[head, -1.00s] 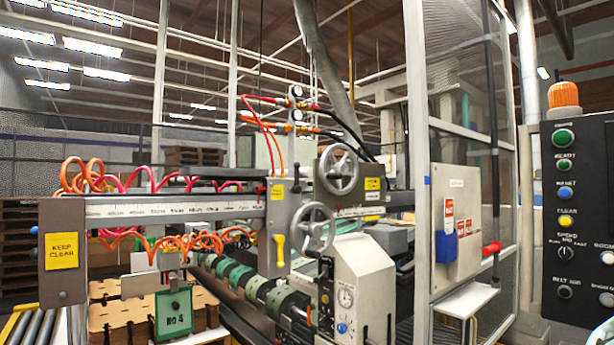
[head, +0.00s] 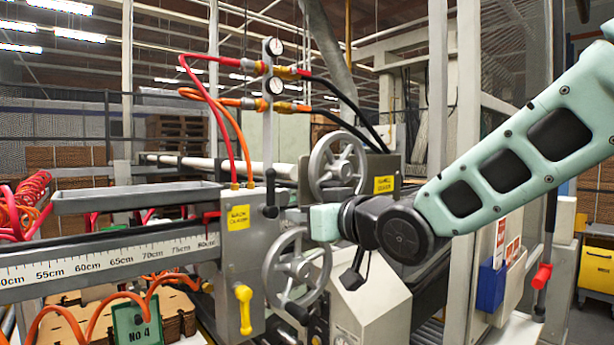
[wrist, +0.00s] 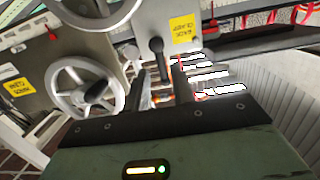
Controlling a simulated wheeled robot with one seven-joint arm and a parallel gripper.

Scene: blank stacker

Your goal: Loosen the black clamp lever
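In the wrist view, which is upside down, the lever (wrist: 157,50) shows between and beyond the two dark fingers of my gripper (wrist: 159,85). The fingers stand apart, with a gap around the stem. I cannot tell whether they touch it.
Two grey handwheels (head: 337,168) (head: 297,270) are close behind and below my gripper. A yellow handle (head: 244,308) hangs on the same block. A ruler rail (head: 100,262) runs left. Red and orange hoses (head: 215,120) rise above the block.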

